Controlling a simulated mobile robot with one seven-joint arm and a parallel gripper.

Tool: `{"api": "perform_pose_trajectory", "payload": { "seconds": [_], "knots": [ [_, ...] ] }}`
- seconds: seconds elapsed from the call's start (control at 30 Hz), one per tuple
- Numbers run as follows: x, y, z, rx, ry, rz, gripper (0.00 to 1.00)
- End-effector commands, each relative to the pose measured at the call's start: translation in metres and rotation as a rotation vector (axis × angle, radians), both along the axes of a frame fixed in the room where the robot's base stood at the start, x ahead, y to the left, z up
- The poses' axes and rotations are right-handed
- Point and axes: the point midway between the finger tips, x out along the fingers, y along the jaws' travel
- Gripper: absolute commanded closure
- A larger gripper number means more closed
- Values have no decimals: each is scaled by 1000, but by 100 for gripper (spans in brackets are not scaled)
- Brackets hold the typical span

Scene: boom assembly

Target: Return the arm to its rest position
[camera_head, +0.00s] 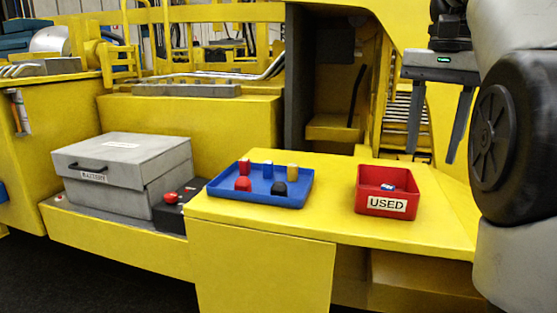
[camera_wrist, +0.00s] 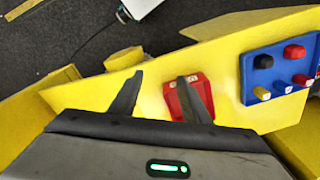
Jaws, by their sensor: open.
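My gripper (camera_head: 433,135) hangs at the upper right of the head view, with its two grey fingers apart and nothing between them. It is above and to the right of the red bin labelled USED (camera_head: 387,204) and does not touch it. In the wrist view my gripper (camera_wrist: 160,98) also shows its two dark fingers spread over the yellow table top. The right finger there covers part of the red bin (camera_wrist: 171,102). A small blue and white item (camera_head: 388,187) lies in the bin.
A blue tray (camera_head: 258,199) with several small red, blue, yellow and black parts sits on the yellow table (camera_head: 335,213). A grey battery box (camera_head: 120,172) and a dark box with a red button (camera_head: 171,197) stand left. A yellow machine wall rises behind.

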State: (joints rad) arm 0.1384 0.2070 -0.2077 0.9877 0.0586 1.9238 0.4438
Motion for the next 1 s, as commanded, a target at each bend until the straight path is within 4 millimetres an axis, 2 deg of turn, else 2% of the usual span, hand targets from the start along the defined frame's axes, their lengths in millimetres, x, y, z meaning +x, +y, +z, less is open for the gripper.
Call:
{"api": "perform_pose_trajectory", "payload": {
  "seconds": [0.17,0.37,0.47,0.6,0.8,0.9,1.0],
  "knots": [
    [-16,15,-11,2,-62,93,57],
    [-42,39,-37,-13,-152,228,57],
    [-63,58,-62,-35,-211,327,57],
    [-100,87,-113,-83,-304,489,57],
    [-142,112,-183,-163,-403,670,57],
    [-153,117,-205,-191,-428,719,57],
    [-158,119,-216,-204,-441,740,57]
  ]
}}
